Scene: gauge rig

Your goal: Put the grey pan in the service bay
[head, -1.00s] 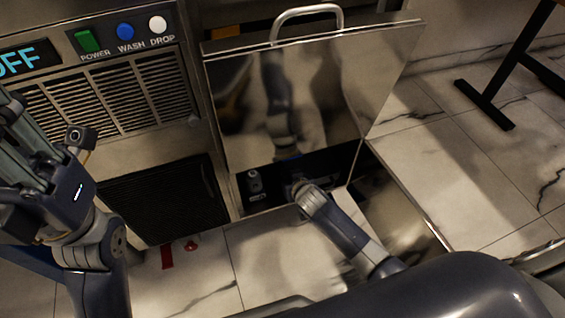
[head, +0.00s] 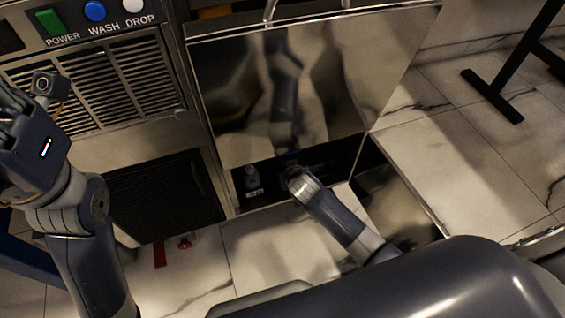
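I cannot make out a grey pan in the head view. An open, dark bay (head: 330,160) lies low in the machine, under a shiny metal panel (head: 310,90); I cannot tell if it is the service bay. My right arm reaches from the lower right into this opening. My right gripper (head: 287,167) is small and dark against the bay, and its fingers and any held thing cannot be made out. My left gripper (head: 12,112) is raised at the left edge, in front of the machine, partly cut off by the frame.
A small dark fitting with a white label (head: 252,180) stands in the opening's left part. Left are a vent grille (head: 110,80), power, wash and drop buttons (head: 95,11), and a black recess (head: 165,195).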

